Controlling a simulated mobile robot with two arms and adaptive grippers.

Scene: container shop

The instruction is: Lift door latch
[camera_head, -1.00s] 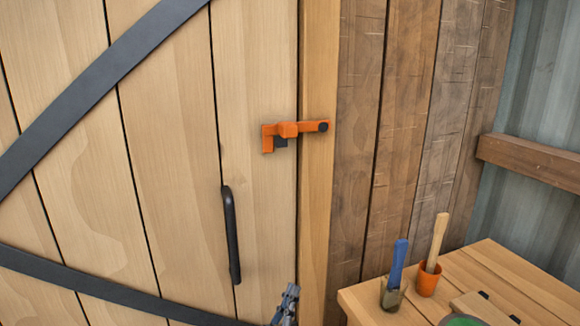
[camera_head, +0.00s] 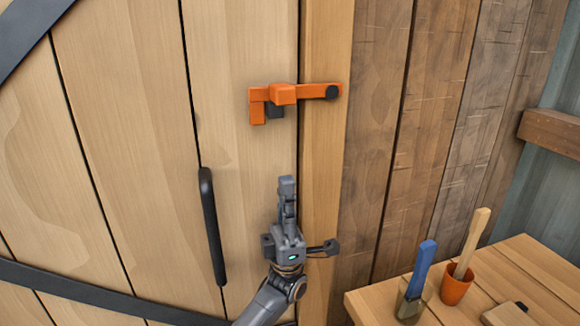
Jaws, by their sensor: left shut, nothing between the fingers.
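The orange door latch (camera_head: 306,92) lies level across the gap between the wooden door (camera_head: 150,130) and its post (camera_head: 322,150). Its dark round pivot (camera_head: 333,91) is at the right end, on the post. A dark catch (camera_head: 274,111) sits under the bar, next to the orange end piece on the door. My left gripper (camera_head: 287,183) is shut and empty, pointing up, below the latch and apart from it. My right gripper is out of view.
A black vertical door handle (camera_head: 211,225) is left of my gripper. The door face around the latch is clear.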

